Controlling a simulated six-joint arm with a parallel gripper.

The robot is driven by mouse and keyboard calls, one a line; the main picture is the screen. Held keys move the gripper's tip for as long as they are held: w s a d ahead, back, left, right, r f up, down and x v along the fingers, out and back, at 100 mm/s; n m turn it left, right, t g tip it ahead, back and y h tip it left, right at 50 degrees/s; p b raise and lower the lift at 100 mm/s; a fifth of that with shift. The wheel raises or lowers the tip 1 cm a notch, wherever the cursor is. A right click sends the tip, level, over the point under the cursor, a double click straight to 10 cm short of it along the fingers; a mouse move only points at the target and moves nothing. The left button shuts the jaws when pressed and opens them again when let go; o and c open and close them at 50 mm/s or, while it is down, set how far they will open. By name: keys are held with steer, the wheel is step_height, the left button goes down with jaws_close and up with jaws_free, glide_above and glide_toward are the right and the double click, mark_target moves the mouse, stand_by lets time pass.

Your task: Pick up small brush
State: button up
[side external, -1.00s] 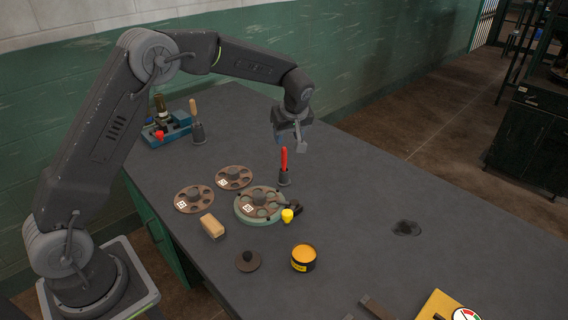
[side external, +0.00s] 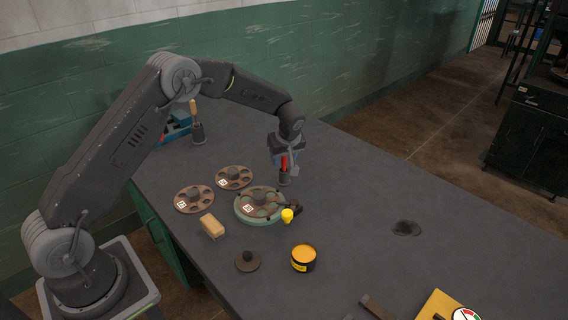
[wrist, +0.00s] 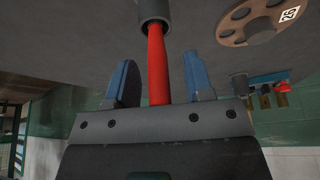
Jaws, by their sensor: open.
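A red-handled tool (side external: 284,163), likely the small brush, stands upright in a small dark grey holder (side external: 284,178) on the bench. Its lower end is hidden inside the holder. My gripper (side external: 285,160) is over it from above. In the wrist view the red handle (wrist: 157,65) lies between the two blue fingers of my gripper (wrist: 160,80), with a gap on each side. The jaws are open and do not grip the handle. The holder (wrist: 154,10) shows at the top edge of that view.
Round brown discs (side external: 234,178), a wooden block (side external: 212,226) and a yellow tin (side external: 303,258) lie nearer the front.

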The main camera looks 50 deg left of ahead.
jaws_close()
stand_by(0.3)
steer(key=shift+r, duration=0.1)
